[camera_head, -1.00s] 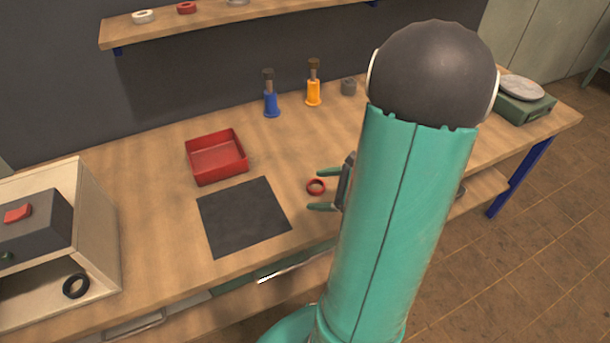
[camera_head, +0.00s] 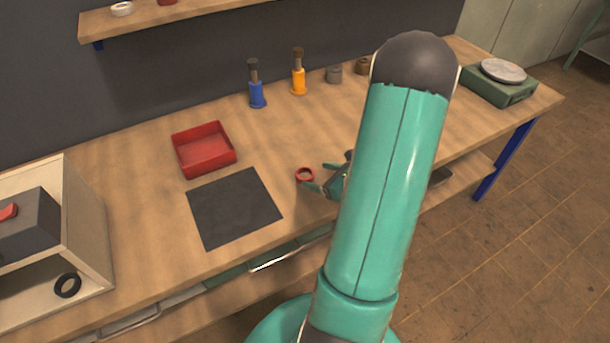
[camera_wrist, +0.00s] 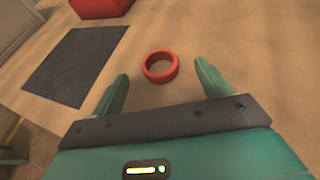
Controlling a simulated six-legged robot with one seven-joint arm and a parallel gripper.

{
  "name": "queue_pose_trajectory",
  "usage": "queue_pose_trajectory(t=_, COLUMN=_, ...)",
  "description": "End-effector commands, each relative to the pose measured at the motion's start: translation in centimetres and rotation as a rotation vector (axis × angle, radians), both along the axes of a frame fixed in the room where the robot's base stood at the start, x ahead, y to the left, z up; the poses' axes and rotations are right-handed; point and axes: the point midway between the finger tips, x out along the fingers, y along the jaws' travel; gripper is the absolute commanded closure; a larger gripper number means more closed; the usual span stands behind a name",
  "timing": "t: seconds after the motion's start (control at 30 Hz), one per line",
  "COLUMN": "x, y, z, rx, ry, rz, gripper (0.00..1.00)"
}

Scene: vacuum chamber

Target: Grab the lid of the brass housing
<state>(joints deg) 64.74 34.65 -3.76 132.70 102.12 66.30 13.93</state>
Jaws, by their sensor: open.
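A small brown, brass-like cylinder (camera_head: 362,66) stands at the back of the bench, just left of my arm's upper end. It may be the brass housing; it is too small to make out a separate lid. My gripper (camera_head: 317,177) is low over the front middle of the bench, well away from that cylinder. It is open and empty. A red ring (camera_head: 305,175) lies just beyond its fingertips; the wrist view shows the ring (camera_wrist: 160,67) ahead, between the lines of the two fingers. My arm hides part of the bench.
A grey cylinder (camera_head: 334,75), an orange-based post (camera_head: 299,80) and a blue-based post (camera_head: 257,92) stand along the back. A red tray (camera_head: 204,150) and dark mat (camera_head: 233,207) lie left. A green scale (camera_head: 499,88) stands right. A shelf (camera_head: 200,17) overhangs the back.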

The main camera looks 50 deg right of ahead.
Motion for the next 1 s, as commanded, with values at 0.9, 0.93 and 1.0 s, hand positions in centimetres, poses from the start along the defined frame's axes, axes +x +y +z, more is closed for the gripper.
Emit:
queue_pose_trajectory(t=0.9, x=4.1, y=0.6, z=-2.3, rx=0.000, ry=0.000, rz=0.002, gripper=0.70)
queue_pose_trajectory(t=0.93, x=4.1, y=0.6, z=-2.3, rx=0.000, ry=0.000, rz=0.002, gripper=0.70)
queue_pose_trajectory(t=1.0, x=4.1, y=0.6, z=-2.3, rx=0.000, ry=0.000, rz=0.002, gripper=0.70)
